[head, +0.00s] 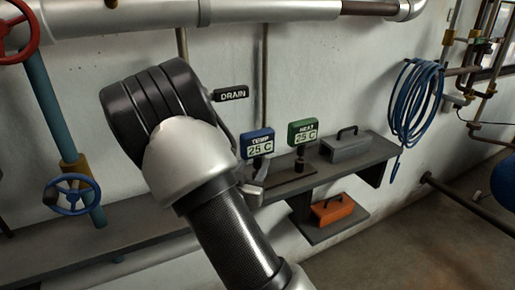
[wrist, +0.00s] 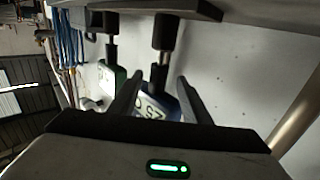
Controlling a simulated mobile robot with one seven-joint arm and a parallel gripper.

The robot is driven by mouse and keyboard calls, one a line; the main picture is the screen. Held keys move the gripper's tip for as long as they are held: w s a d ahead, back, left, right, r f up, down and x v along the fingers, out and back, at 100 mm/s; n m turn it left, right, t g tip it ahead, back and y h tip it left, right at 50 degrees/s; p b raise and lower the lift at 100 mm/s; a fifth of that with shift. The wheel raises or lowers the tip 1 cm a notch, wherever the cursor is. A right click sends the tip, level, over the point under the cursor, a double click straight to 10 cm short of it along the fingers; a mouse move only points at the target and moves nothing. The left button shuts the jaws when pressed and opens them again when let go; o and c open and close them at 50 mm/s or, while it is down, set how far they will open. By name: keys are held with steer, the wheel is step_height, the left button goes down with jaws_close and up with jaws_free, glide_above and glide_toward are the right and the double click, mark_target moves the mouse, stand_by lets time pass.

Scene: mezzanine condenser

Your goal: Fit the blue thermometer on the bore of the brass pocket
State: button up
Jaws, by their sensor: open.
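The blue thermometer (head: 257,144), with a display reading TEMP 25 C, stands upright on the grey shelf, just beyond my arm. In the wrist view the blue thermometer (wrist: 154,110) hangs inverted between my fingers, its thin stem running into a black base. My gripper (wrist: 161,82) is open, with one finger on each side of the thermometer's stem. In the head view my gripper (head: 256,178) is partly hidden by my wrist. I cannot make out the brass pocket with certainty in either view.
A green thermometer (head: 302,133), labelled HEAT, stands just right of the blue one. A grey toolbox (head: 345,147) sits further right on the grey shelf (head: 375,150). A blue hose (head: 415,105) hangs on the wall.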

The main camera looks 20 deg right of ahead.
mark_target(261, 155)
steer(key=shift+f+b+x, duration=0.15)
steer(key=shift+b+x, duration=0.15)
steer(key=shift+x, duration=1.25)
steer(key=shift+f+b+x, duration=0.2)
steer(key=shift+b+x, duration=0.05)
steer(key=shift+x, duration=1.35)
steer(key=shift+s+d, duration=0.1)
jaws_close()
